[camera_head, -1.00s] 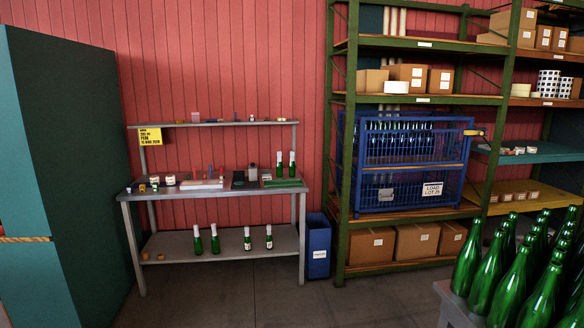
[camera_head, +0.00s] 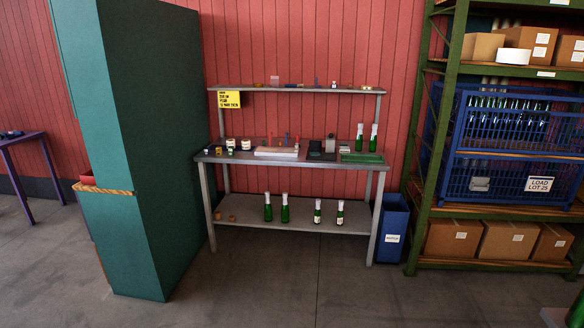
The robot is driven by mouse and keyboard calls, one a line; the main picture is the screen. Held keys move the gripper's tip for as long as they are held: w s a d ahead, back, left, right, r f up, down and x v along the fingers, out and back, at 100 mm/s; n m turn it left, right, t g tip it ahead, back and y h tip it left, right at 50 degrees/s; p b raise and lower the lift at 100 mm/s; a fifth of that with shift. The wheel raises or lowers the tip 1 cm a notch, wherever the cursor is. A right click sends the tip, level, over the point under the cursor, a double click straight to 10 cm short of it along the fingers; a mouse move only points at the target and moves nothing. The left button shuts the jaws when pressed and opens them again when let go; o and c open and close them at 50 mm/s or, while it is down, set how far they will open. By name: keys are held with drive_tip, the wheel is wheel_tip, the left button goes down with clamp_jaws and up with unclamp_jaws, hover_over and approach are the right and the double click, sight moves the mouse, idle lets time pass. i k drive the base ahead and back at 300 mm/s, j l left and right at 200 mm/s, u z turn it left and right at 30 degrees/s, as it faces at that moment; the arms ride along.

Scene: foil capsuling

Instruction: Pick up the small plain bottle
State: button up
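Several green bottles with pale tops stand upright at a metal workbench (camera_head: 215,165). On its lower shelf (camera_head: 300,222) are two taller bottles on the left, one (camera_head: 268,211) beside the other (camera_head: 285,212), with no label that I can make out. Two shorter bottles stand to their right, one (camera_head: 318,215) and another (camera_head: 340,216), with pale patches that look like labels. Two more bottles, one (camera_head: 360,143) and another (camera_head: 374,143), stand at the right of the worktop. I cannot tell which is the small plain bottle. My gripper is not in view.
A tall dark green cabinet (camera_head: 160,150) stands left of the bench, nearer to me. A blue bin (camera_head: 393,232) and a green rack (camera_head: 430,130) with a blue crate (camera_head: 500,140) are on the right. The floor (camera_head: 300,290) before the bench is clear.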

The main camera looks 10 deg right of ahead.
sight(374, 140)
drive_tip(key=i+l+z, duration=0.1)
drive_tip(key=i, duration=0.5)
drive_tip(key=i+l+z, duration=0.15)
drive_tip(key=i, duration=0.4)
drive_tip(key=i+z, duration=0.1)
drive_tip(key=i, duration=0.5)
drive_tip(key=i+z, duration=0.15)
drive_tip(key=i, duration=0.45)
drive_tip(key=i+z, duration=0.1)
drive_tip(key=i, duration=0.5)
drive_tip(key=i+j+z, duration=0.15)
drive_tip(key=i, duration=0.4)
drive_tip(key=i+j+z, duration=0.1)
drive_tip(key=i, duration=0.5)
drive_tip(key=i+j+z, duration=0.25)
drive_tip(key=i, duration=0.3)
drive_tip(key=j, duration=0.1)
